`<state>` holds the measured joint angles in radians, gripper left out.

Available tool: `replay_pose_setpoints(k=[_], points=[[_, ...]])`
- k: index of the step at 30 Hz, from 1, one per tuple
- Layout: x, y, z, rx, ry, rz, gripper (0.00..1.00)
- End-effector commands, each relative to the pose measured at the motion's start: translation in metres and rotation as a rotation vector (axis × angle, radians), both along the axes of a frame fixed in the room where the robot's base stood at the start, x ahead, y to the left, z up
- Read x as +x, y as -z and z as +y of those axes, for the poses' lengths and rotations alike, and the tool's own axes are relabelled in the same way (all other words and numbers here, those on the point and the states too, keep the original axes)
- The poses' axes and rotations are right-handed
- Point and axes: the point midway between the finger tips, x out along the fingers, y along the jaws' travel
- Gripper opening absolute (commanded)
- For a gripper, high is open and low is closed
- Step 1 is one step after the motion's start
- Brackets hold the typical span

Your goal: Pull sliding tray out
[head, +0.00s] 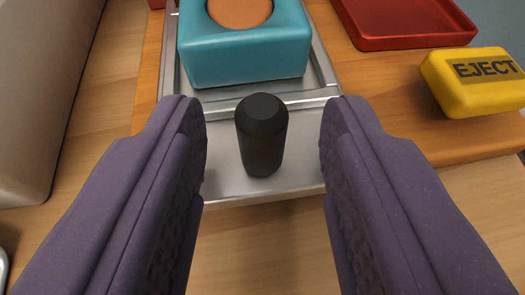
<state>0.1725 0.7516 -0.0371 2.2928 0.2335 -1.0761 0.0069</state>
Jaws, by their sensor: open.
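The sliding tray (222,178) is a silver metal plate with raised rails, lying on an orange-brown wooden board. A black upright knob (262,135) stands near its front edge. My gripper (263,130) is open, with one purple padded finger on each side of the knob. A gap shows between the knob and each finger. A teal block (243,72) with a round brown-orange top piece (240,10) sits on the tray behind the knob. The far end of the tray is out of view.
A yellow block marked EJECT (477,82) sits on the wooden board (400,95) at right. A red tray (400,25) lies behind it. A large beige object (45,90) stands at left. The table (265,250) in front of the sliding tray is clear between my fingers.

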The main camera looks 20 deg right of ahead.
Motion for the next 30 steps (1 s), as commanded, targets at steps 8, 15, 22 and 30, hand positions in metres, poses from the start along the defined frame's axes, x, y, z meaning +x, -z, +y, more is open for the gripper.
replay_pose_setpoints(k=[8, 15, 22, 30], points=[[-0.028, -0.015, 0.014, 0.0, -0.003, 0.002, 0.42], [-0.06, -0.028, 0.028, 0.001, -0.001, 0.002, 0.42], [-0.066, -0.03, 0.031, 0.0, -0.001, 0.0, 0.42], [-0.065, -0.029, 0.03, 0.0, 0.0, 0.001, 0.42]])
